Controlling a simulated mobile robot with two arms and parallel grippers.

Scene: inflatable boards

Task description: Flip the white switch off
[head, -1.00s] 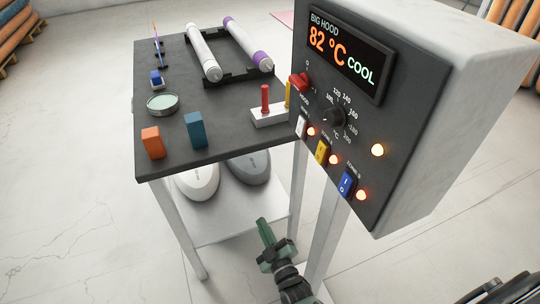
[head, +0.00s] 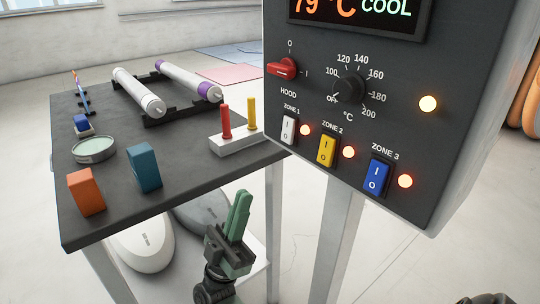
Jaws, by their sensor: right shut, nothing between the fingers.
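The white switch (head: 289,130) is a small rocker under the label ZONE 1, at the lower left of the dark control panel (head: 390,125). The round lamp (head: 305,130) beside it glows orange.
A yellow switch (head: 326,151) and a blue switch (head: 376,176) sit right of the white one, with lit lamps. A red knob (head: 283,69) and a black dial (head: 350,89) are above. The dark table (head: 110,205) holds rollers, blocks and a white stand (head: 239,143) with red and yellow pegs.

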